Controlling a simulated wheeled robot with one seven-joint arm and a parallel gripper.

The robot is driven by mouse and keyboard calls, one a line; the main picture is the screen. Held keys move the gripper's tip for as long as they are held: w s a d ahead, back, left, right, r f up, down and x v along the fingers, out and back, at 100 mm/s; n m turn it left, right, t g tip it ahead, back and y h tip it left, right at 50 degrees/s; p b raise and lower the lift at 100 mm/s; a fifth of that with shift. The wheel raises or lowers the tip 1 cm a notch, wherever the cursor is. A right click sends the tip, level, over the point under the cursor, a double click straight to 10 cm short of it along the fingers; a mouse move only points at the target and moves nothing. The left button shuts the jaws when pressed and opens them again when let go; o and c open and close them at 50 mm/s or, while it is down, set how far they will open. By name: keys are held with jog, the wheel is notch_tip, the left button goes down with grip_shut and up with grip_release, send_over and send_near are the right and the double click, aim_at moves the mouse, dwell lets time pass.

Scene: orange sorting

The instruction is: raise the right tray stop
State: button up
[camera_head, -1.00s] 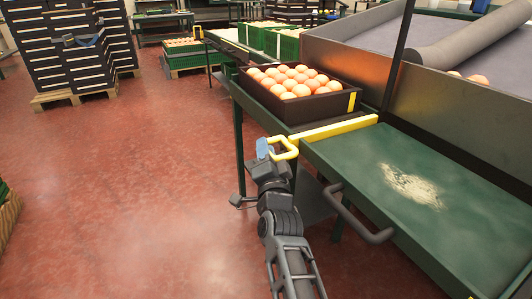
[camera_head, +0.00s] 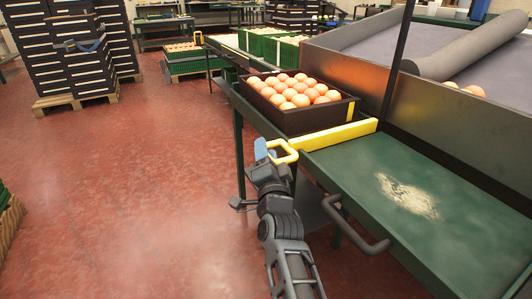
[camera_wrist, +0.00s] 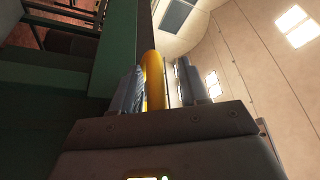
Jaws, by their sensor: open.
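The tray stop is a yellow bar (camera_head: 338,135) lying across the front end of the dark crate of oranges (camera_head: 350,108), at the edge of the green table. A yellow loop handle (camera_head: 291,157) sits at its left end. My gripper (camera_head: 268,150) is at this handle, with a blue-grey finger showing beside it. In the wrist view the yellow handle (camera_wrist: 153,80) stands between the two fingers of my gripper (camera_wrist: 157,90). The fingers are apart, the left one very near the handle and a gap showing on the right. The bar looks lowered.
A green tabletop (camera_head: 455,240) with a pale worn patch lies to the right, with a grey rail handle (camera_head: 345,226) along its front edge. A metal-sided bin (camera_head: 440,105) stands behind it. Red floor (camera_head: 120,200) is open to the left. Stacked dark crates (camera_head: 70,70) stand at the back left.

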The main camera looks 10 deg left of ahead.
jog(key=p+v, duration=0.3)
jog(key=v, duration=0.4)
jog(key=shift+s, duration=0.3)
jog(key=shift+d, duration=0.15)
